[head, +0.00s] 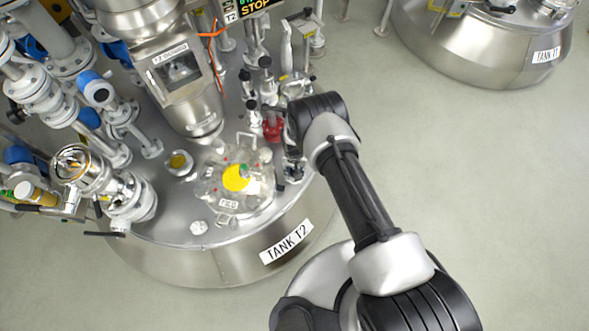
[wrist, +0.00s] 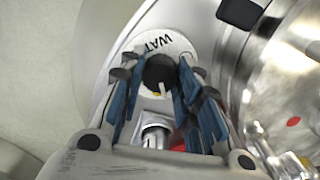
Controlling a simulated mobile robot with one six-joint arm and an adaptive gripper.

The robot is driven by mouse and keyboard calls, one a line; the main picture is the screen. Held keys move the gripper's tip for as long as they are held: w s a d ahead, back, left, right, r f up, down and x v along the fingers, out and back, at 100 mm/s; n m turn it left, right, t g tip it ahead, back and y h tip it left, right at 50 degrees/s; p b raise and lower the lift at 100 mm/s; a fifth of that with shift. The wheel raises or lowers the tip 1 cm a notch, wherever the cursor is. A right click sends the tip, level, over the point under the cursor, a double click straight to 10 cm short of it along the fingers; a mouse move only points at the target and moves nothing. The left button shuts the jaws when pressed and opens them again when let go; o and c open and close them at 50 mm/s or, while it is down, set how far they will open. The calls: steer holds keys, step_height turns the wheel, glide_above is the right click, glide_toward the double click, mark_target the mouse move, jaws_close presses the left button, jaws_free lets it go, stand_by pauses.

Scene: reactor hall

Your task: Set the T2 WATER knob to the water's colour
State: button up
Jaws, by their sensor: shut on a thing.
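The black T2 WATER knob (wrist: 158,68) sits on a round white plate (wrist: 180,44) whose visible letters read "WAT". A pale pointer line on the knob points down in the wrist view, near a yellow mark (wrist: 155,93) at its lower edge. The plate's other marks are hidden. My gripper (wrist: 157,77) has its blue-padded fingers either side of the knob and is shut on it. In the head view my arm covers the knob. A glass-topped port (head: 262,190) labelled H2O on tank T2 (head: 200,262) shows yellow inside.
A red part (head: 272,128) and several valve handles stand close to my wrist. Pipes with blue fittings (head: 97,90) crowd the tank's left side. Tank T1 (head: 480,50) stands at upper right. The floor (head: 520,190) on the right is clear.

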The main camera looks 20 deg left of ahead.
mark_target(294, 171)
steer(key=shift+m, duration=1.6)
steer(key=o, duration=1.1)
steer(key=shift+c, duration=0.2)
step_height(294, 171, up, 12)
